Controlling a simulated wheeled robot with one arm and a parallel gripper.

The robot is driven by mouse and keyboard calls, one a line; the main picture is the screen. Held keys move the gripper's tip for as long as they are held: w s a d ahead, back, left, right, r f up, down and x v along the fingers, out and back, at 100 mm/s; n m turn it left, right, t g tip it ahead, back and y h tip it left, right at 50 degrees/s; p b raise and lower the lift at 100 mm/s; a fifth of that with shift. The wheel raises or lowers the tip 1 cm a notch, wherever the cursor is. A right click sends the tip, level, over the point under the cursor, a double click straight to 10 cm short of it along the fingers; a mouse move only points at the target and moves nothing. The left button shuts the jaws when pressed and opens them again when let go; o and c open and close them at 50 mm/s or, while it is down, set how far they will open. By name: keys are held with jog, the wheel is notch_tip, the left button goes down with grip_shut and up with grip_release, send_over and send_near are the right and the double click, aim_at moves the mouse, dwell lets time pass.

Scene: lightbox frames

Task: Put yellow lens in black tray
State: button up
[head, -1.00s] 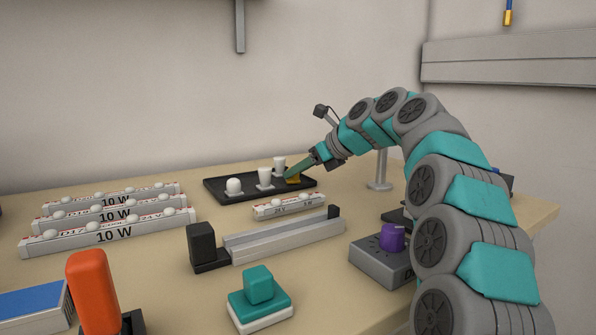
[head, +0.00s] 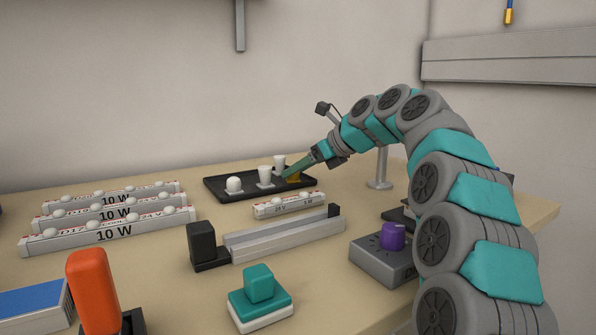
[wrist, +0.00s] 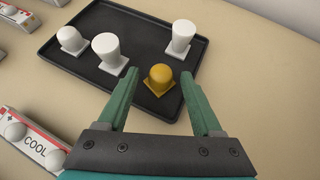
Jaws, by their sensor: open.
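The yellow lens (wrist: 160,78) sits on the black tray (wrist: 92,80), close to the tray's near edge in the wrist view. In the head view the yellow lens (head: 294,179) shows partly behind my gripper (head: 286,175), on the right part of the tray (head: 215,188). My gripper (wrist: 159,82) is open and empty, with its green fingers on either side of the yellow lens, apart from it in the picture. How high the fingertips are above the tray is hard to tell.
Three white lenses stand on the tray: a round one (wrist: 70,39), a tapered one (wrist: 109,52) and another (wrist: 181,37). A short light strip (head: 289,206) lies in front of the tray. A grey rail (head: 285,238) and a purple-knob box (head: 384,260) stand nearer.

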jog(key=p+v, duration=0.1)
jog(key=v, duration=1)
jog(key=shift+d+r, duration=0.2)
